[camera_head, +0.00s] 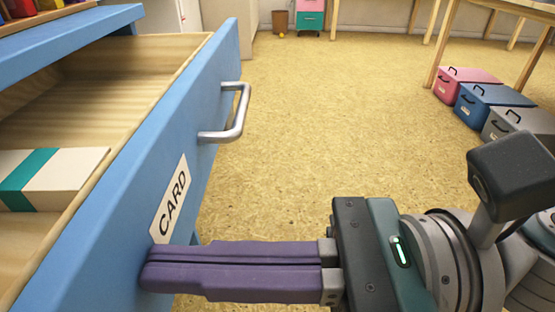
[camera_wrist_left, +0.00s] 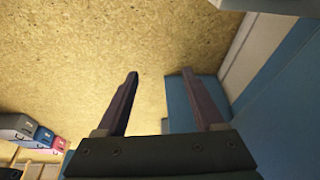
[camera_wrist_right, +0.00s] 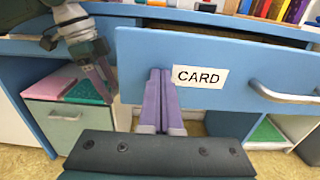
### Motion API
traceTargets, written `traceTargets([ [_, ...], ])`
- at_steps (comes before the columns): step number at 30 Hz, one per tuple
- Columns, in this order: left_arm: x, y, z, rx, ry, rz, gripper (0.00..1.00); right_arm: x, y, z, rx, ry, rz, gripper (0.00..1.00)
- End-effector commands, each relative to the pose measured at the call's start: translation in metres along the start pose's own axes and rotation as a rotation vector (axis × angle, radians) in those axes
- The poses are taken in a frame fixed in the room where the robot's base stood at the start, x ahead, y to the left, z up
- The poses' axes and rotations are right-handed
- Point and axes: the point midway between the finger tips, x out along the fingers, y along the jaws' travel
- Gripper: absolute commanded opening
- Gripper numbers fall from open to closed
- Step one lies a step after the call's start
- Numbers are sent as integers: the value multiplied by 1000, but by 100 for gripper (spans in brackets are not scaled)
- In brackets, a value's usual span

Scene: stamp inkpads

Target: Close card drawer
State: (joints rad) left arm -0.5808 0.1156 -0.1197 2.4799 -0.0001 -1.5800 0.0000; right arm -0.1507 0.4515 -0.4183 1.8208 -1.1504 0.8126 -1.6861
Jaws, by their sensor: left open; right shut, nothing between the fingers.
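The card drawer (camera_head: 128,165) is pulled out, with a blue front, a wooden inside, a white CARD label (camera_head: 170,199) and a silver handle (camera_head: 232,115). A white stack with a teal band (camera_head: 45,178) lies inside it. My right gripper (camera_head: 150,268) is shut and empty, its purple fingertips at the drawer front just below the label; the right wrist view shows the fingers against the front, left of the label. Exact contact is hard to tell. My left gripper (camera_wrist_left: 160,72) is open and empty; it also shows left of the drawer in the right wrist view (camera_wrist_right: 107,88).
The blue desk top (camera_head: 70,38) overhangs the drawer. A lower unit with a handle (camera_wrist_right: 65,117) stands left in the right wrist view. Pink, blue and grey boxes (camera_head: 490,98) sit on the floor at right. The floor between is clear.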

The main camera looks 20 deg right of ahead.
Motion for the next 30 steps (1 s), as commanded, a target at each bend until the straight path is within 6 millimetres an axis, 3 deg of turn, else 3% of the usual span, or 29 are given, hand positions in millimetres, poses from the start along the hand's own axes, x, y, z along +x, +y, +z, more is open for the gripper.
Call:
traceTargets([
  [6,5,1,1,-3,0,2,70,63,0,1,-3,-5,2,0],
  [15,15,1,5,0,0,0,70,137,0,-1,-2,-3,2,0],
  [21,22,0,7,5,0,-3,70,169,0,-1,0,-2,1,0],
  [30,26,-2,9,9,-1,-7,70,190,0,-1,0,1,0,0],
])
